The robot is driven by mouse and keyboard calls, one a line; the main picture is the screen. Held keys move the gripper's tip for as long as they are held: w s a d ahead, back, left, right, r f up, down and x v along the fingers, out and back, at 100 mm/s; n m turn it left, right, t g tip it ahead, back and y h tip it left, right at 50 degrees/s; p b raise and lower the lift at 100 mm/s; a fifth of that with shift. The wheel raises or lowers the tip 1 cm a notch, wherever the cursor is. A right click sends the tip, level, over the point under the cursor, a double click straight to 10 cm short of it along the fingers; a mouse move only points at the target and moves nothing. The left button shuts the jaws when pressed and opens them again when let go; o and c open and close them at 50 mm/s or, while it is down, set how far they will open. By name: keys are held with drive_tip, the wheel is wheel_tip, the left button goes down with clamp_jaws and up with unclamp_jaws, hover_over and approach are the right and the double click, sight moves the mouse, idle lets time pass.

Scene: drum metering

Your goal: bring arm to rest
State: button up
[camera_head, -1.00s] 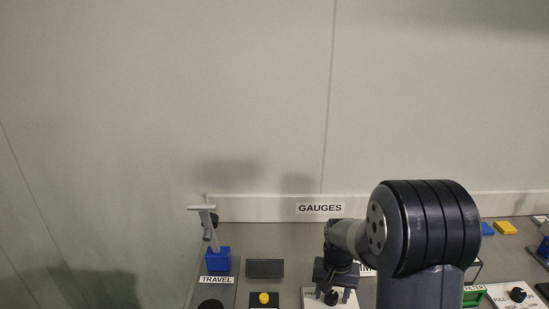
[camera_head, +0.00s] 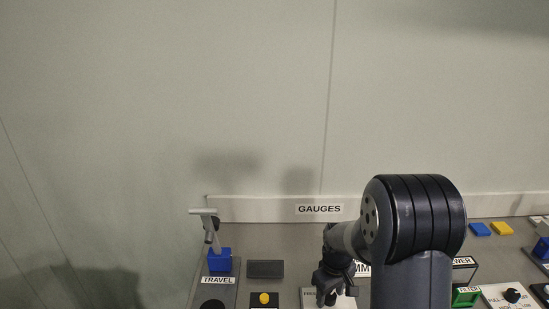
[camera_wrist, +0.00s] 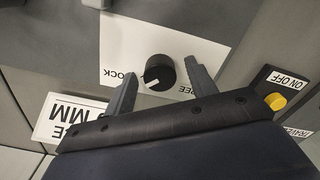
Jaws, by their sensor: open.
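My gripper (camera_wrist: 165,92) is open, with its two fingers apart on either side of a black knob (camera_wrist: 159,72) in the wrist view. The knob stands on a white plate (camera_wrist: 125,45) whose lettering is partly covered by the fingers. I cannot tell whether the fingers touch the knob. In the head view my gripper (camera_head: 328,292) is over the same white plate (camera_head: 345,303), left of my large arm joint, and it hides the knob.
A blue-based lever (camera_head: 219,262) marked TRAVEL stands at the left. A yellow button (camera_head: 264,298) is beside it, and a dark block (camera_head: 265,269) is behind. A green switch (camera_head: 466,297) and another knob (camera_head: 512,295) are at the right. A GAUGES ledge (camera_head: 250,210) runs along the wall.

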drive_tip(key=shift+n, duration=0.7)
drive_tip(key=shift+w+r, duration=0.1)
drive_tip(key=shift+r, duration=1.2)
drive_tip(key=shift+r, duration=0.1)
